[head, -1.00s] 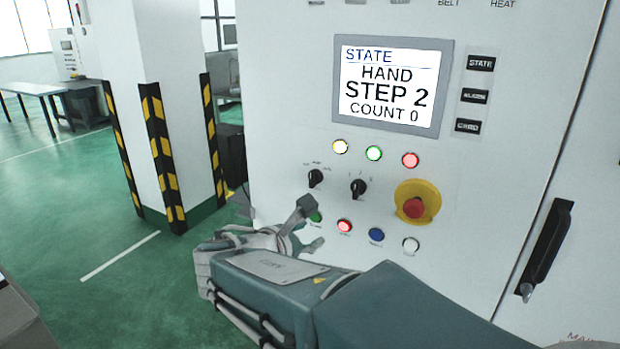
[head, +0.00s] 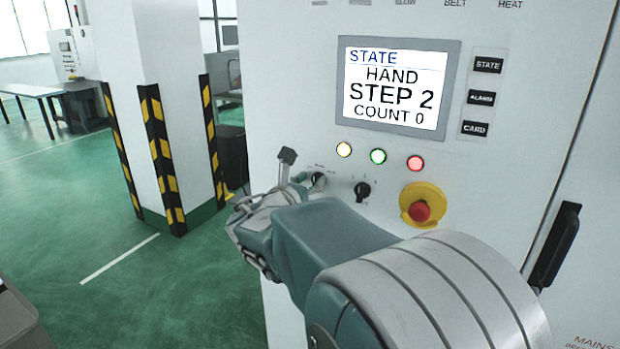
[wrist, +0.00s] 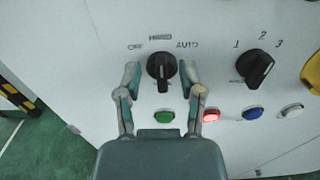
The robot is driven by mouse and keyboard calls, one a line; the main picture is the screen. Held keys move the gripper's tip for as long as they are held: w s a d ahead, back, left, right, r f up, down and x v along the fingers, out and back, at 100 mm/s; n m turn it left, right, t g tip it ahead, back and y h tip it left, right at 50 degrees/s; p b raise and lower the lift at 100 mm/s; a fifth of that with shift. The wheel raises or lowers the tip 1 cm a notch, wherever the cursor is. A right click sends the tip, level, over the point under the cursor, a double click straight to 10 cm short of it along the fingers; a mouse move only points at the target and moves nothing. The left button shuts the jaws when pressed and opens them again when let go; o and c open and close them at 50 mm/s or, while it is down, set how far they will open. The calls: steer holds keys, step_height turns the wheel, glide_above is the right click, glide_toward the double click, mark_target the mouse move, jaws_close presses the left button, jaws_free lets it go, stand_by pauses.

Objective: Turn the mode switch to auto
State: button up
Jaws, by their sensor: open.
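The mode switch (wrist: 161,72) is a black rotary knob on the white control panel, marked OFF, HAND and AUTO in the wrist view. Its pointer stands upright, in line with HAND at the top. In the head view the switch (head: 318,180) is partly hidden by my gripper (head: 300,177). In the wrist view my gripper (wrist: 162,80) is open, with one finger on each side of the knob. I cannot tell whether the fingers touch it. The panel screen (head: 395,84) reads STATE, HAND, STEP 2, COUNT 0.
A second rotary switch (wrist: 255,68) marked 1, 2, 3 sits to the right. Below are green (wrist: 164,117), lit red (wrist: 210,115), blue (wrist: 252,113) and white (wrist: 291,110) buttons. A red emergency stop (head: 420,211) on yellow is further right. A striped pillar (head: 160,110) stands left.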

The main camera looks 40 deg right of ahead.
steer(key=shift+x, duration=0.75)
jaws_close()
